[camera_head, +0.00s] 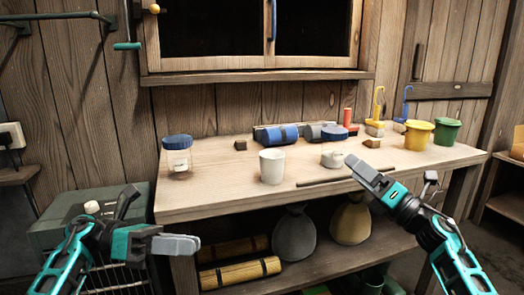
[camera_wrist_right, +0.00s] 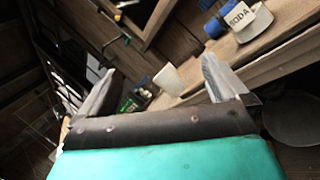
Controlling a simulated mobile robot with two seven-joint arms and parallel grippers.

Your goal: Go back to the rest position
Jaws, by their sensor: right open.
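My left gripper (camera_head: 180,243) is at the lower left, in front of the bench's left end and below its top. Its grey fingers show side-on, and I cannot tell whether they are apart. My right gripper (camera_head: 366,173) is in front of the bench's right half, its grey fingers pointing up and left. In the right wrist view the right gripper (camera_wrist_right: 160,85) has its two fingers wide apart with nothing held between them. Beyond them show a white cup (camera_wrist_right: 168,78) and a jar labelled SODA (camera_wrist_right: 238,22).
The wooden bench (camera_head: 225,202) holds a blue-lidded jar (camera_head: 177,157), the white cup (camera_head: 272,166), a thin rod (camera_head: 322,181), a yellow pot (camera_head: 418,135) and a green pot (camera_head: 447,131). Sacks and yellow rolls (camera_head: 240,272) lie on the lower shelf. A dark box (camera_head: 65,215) stands left.

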